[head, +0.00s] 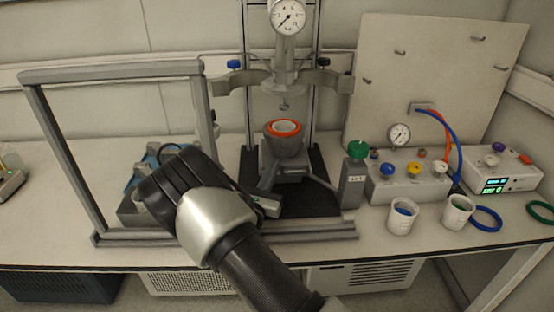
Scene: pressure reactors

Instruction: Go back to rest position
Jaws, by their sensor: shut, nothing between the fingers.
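My arm comes in from the bottom edge and bends at a silver joint. My gripper (266,206) shows only in part past the black wrist, low in front of the reactor stand; it is shut with nothing seen in it. The reactor vessel (284,142), a grey cup with an orange ring around its top, stands upright on the stand in the middle, apart from the gripper. The reactor head with a pressure gauge (288,17) hangs above it, apart from the vessel. Grey clamp halves (334,82) sit spread to either side.
A grey frame (52,150) stands at left, partly behind my arm. The bench at far left is mostly clear.

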